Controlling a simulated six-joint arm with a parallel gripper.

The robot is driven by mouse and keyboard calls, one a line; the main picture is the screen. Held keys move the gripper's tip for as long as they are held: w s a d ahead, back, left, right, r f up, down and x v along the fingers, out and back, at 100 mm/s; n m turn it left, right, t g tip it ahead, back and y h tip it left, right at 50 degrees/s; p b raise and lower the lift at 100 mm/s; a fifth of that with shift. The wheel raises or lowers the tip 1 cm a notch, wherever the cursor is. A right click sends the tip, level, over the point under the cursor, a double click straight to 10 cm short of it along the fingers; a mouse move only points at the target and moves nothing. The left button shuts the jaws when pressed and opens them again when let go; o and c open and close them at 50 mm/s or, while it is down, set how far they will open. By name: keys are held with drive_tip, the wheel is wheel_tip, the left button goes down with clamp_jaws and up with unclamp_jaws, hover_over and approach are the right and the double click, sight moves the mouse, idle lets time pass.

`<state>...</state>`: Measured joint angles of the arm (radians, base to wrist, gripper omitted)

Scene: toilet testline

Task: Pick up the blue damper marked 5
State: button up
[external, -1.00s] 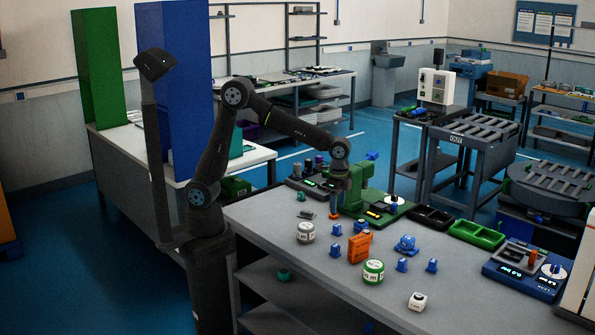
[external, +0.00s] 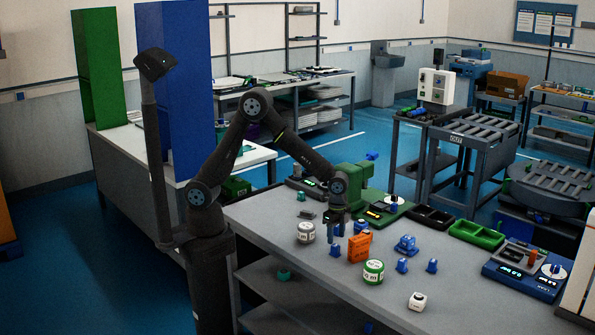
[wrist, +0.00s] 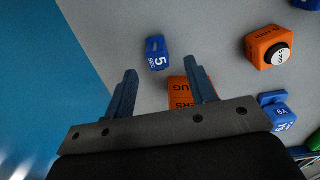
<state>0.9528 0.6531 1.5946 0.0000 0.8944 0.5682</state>
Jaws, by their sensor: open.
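The blue damper marked 5 (wrist: 157,53) lies on the grey bench in the wrist view, its white number facing the camera. It is beyond my open fingertips, apart from them and roughly in line with the gap. My gripper (wrist: 163,80) has its two blue-grey fingers spread, with nothing held. In the external view my gripper (external: 336,222) points down over the near part of the bench. Several small blue pieces stand there, one just below it (external: 335,250); their markings are too small to tell which is the 5.
In the wrist view an orange block (wrist: 178,92) is partly hidden by my gripper. Another orange block (wrist: 262,50) and a blue piece (wrist: 279,118) lie right. Bench edge is left.

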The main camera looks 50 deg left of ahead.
sight(335, 245)
drive_tip(key=shift+s+d+f, duration=0.1)
drive_tip(key=shift+f, duration=1.25)
drive_tip(key=shift+s+d+f, duration=0.1)
drive_tip(key=shift+f, duration=1.25)
drive_tip(key=c, duration=1.1)
drive_tip(key=shift+o, duration=0.2)
drive_tip(key=shift+r, duration=0.1)
